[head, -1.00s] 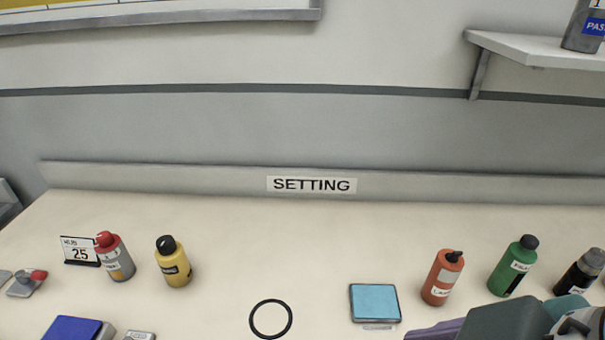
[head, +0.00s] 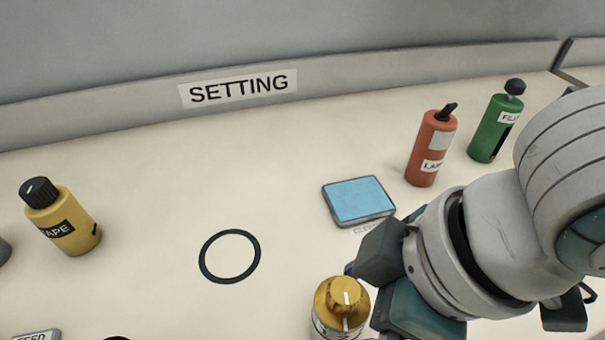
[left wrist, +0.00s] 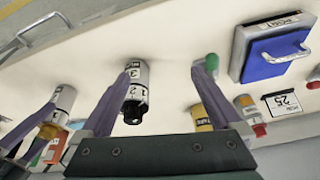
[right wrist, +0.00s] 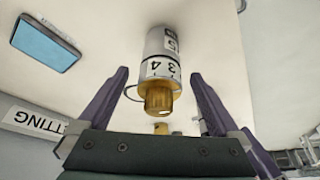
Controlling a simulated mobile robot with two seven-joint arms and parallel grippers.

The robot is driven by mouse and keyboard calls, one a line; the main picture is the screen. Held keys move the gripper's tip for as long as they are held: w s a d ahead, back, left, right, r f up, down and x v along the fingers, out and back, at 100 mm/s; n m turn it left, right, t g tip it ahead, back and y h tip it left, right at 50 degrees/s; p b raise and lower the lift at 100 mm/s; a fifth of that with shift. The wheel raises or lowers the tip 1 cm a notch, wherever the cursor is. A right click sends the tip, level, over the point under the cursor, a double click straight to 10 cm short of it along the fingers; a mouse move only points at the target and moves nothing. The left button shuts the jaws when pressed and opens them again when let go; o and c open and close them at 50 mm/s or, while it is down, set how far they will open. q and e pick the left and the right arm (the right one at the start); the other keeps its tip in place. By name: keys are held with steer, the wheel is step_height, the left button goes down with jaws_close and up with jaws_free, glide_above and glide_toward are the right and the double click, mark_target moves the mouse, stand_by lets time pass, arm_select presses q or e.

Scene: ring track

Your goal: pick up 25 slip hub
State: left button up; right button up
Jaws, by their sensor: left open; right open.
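A pale cylinder with a gold knob (head: 340,300) stands at the lower middle of the head view. That gripper is open; I see no contact. My left gripper (left wrist: 162,70) is open and outside the head view. A black-tipped numbered cylinder (left wrist: 135,92) appears between its fingers, with no grip visible. A card reading 25 (left wrist: 283,103) stands at the right. I cannot tell which cylinder is the slip hub.
A black ring (head: 230,256) lies on the bench, left of a light-blue pad (head: 358,200). Yellow (head: 62,220), orange (head: 430,150) and green (head: 495,125) bottles stand around. A blue handled box (left wrist: 275,52) is in the left wrist view. Bench behind the ring is clear.

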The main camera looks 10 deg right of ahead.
steer(key=b+x, duration=0.1)
steer(key=x, duration=0.3)
steer(key=shift+w+a+f, duration=0.1)
steer(key=shift+a+f, duration=0.05)
steer(key=shift+f, duration=0.2)
steer(key=shift+c, duration=0.2)
steer(key=c, duration=1.5)
jaws_close()
steer(key=shift+r, duration=0.2)
